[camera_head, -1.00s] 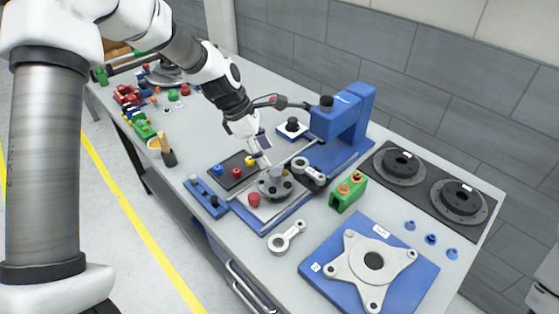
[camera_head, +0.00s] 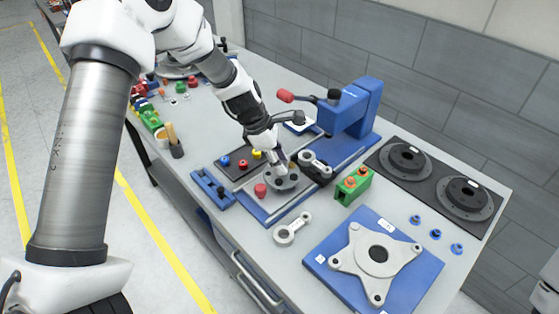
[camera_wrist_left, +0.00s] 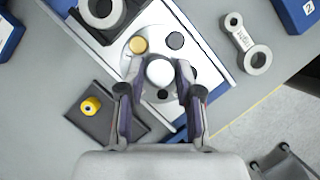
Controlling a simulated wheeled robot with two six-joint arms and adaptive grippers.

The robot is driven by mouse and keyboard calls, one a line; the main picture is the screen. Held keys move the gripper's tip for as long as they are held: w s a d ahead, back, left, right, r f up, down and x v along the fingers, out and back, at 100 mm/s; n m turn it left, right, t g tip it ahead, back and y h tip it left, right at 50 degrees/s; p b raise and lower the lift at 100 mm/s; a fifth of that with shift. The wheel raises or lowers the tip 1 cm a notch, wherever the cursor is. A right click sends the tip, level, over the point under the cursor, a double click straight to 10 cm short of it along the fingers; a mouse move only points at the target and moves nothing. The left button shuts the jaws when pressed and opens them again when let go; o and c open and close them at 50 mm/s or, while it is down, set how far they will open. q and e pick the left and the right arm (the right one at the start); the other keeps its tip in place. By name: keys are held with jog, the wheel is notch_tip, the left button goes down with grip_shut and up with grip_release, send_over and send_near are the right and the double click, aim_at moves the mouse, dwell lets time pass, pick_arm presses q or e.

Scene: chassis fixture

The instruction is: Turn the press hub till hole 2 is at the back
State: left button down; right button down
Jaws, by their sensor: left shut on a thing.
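The press hub (camera_head: 287,184) is a grey round disc with dark holes and a pale central post, on the blue press base (camera_head: 297,203). My left gripper (camera_head: 278,166) comes down from above and is shut on the hub's post. In the left wrist view the fingers (camera_wrist_left: 160,88) stand on both sides of the round post top (camera_wrist_left: 160,72). Dark holes (camera_wrist_left: 175,40) and one orange-yellow spot (camera_wrist_left: 138,45) show around it. The fingers hide part of the disc, and I cannot read any hole number. My right gripper is not in view.
A red knob (camera_head: 260,190) stands close in front of the hub. A dark tray (camera_head: 233,172) with coloured pegs lies to its left. The blue press (camera_head: 345,110) with a red-tipped lever stands behind. A grey link (camera_head: 292,228) and a green block (camera_head: 353,186) lie at the right.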

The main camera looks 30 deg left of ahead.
pick_arm(q)
jog(key=shift+s+f+m, duration=0.15)
jog(key=shift+m, duration=0.15)
jog(key=shift+m+g+p, duration=0.6)
jog(key=shift+m+p, duration=0.25)
jog(key=shift+m, duration=0.35)
jog(key=m+g+p, duration=0.1)
jog(key=m, duration=0.3)
jog(key=m+g, duration=0.1)
jog(key=m+p, duration=0.1)
jog(key=m, duration=0.1)
jog(key=shift+w+f+g, duration=0.1)
jog(key=shift+w+g, duration=0.15)
jog(key=shift+g, duration=0.15)
jog(key=shift+d+m+g+y+p, duration=0.1)
jog(key=shift+m+g+y+p, duration=0.35)
jog(key=shift+m, duration=1.75)
jog(key=shift+g, duration=0.25)
jog(key=c, duration=0.8)
grip_release()
jog(key=shift+w, duration=0.1)
